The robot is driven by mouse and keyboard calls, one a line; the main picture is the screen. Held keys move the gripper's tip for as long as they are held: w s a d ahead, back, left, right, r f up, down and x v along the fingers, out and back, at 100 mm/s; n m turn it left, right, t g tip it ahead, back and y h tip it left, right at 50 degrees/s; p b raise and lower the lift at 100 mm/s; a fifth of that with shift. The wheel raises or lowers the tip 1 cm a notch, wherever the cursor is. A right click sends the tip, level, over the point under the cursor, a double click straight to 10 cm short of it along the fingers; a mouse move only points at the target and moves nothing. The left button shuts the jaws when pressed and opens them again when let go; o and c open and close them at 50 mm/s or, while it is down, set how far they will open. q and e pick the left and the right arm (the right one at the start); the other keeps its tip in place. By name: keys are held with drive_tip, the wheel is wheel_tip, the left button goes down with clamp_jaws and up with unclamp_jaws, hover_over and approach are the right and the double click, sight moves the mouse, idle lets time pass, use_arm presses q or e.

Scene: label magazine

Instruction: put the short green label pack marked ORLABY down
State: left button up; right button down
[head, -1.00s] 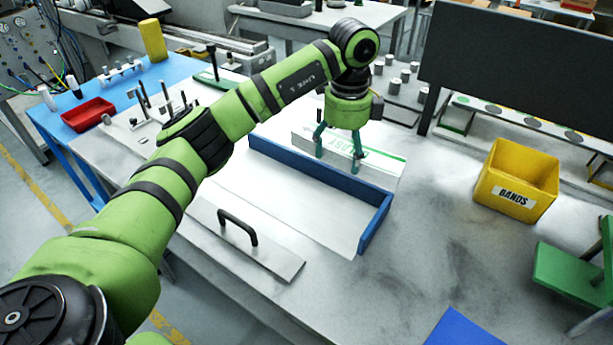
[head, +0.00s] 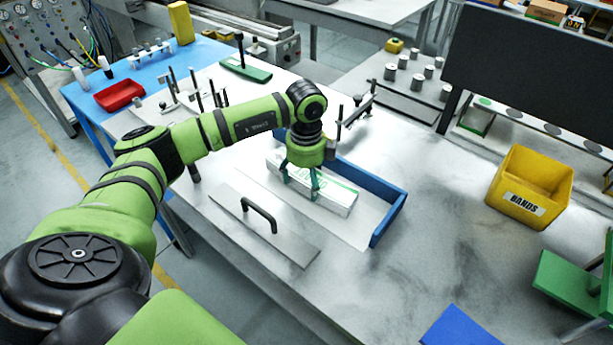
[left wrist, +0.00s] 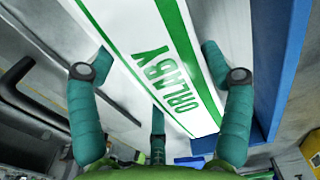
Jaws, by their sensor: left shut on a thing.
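The ORLABY label pack (head: 338,200) is a long white block with green stripes and green lettering. My left gripper (head: 301,188) is shut on it, with teal fingers on both sides. In the left wrist view the pack (left wrist: 150,50) lies between the fingers (left wrist: 157,65), and the ORLABY print faces the camera. The pack is over the white floor of the magazine, in front of its blue wall (head: 388,218) and roughly parallel to the long wall. I cannot tell whether it touches the floor. My right gripper is not in view.
A plate with a black handle (head: 262,215) lies in front of the magazine. A yellow BANDS bin (head: 530,188) stands at the right, near a green stand (head: 575,280). A red tray (head: 119,96) is at the left. The grey table between magazine and bin is clear.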

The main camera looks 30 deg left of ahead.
sight(306, 178)
use_arm(q)
drive_tip(key=shift+w+f, duration=0.1)
drive_tip(key=shift+f, duration=0.4)
drive_tip(key=shift+f, duration=0.1)
drive_tip(key=o, duration=1.5)
wheel_tip(306, 178, up, 11)
drive_tip(key=b, duration=0.3)
drive_tip(key=shift+r, duration=0.65)
